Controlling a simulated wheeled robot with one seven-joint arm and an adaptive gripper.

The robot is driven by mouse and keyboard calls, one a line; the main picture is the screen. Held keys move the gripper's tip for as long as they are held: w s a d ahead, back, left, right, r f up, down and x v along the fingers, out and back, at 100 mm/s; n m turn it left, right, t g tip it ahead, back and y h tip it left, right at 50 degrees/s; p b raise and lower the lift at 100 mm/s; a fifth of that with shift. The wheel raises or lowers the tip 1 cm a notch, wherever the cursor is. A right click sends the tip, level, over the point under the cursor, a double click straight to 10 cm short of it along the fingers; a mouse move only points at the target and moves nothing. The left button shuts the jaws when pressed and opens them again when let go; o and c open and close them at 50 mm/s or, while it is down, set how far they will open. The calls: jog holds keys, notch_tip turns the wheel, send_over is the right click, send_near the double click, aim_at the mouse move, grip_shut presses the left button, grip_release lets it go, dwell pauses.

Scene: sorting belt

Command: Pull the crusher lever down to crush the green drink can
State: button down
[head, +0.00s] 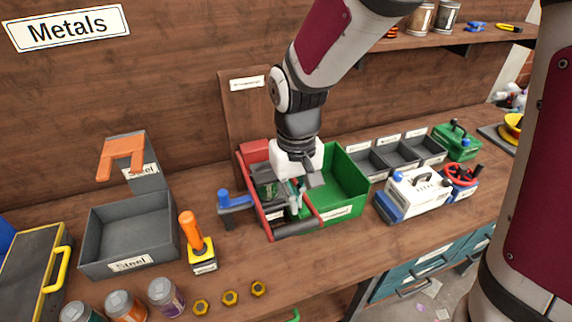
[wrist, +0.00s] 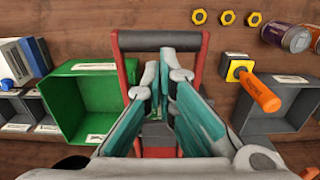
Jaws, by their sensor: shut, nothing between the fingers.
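The crusher (head: 254,151) is a red and grey machine against the back board. Its lever is a red U-shaped frame with a thick black crossbar (head: 297,229), which lies low at the front; the crossbar also shows at the top of the wrist view (wrist: 160,40). My gripper (head: 297,208) is shut and empty, pointing down between the lever's two red arms, behind the crossbar and apart from it. In the wrist view its teal fingers (wrist: 166,75) are together.
A green bin (head: 350,160) stands right beside the crusher. A blue-handled device (head: 235,203) and an orange-handled one (head: 190,226) stand to the left, near a grey steel bin (head: 97,233). Several nuts and cans line the front edge. A white-blue machine (head: 420,193) stands right.

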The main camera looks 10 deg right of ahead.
aim_at(295, 233)
jog(key=shift+s+f, duration=0.2)
jog(key=shift+f, duration=0.8)
jog(key=shift+f, duration=0.1)
jog(key=shift+s+d+f+b, duration=0.15)
jog(key=shift+f+b, duration=0.85)
jog(key=shift+f, duration=1.2)
jog(key=shift+s+a+f+b, duration=0.1)
jog(key=shift+s+f+b, duration=0.15)
jog(key=shift+f+b, duration=1.3)
jog(key=shift+f+p, duration=0.6)
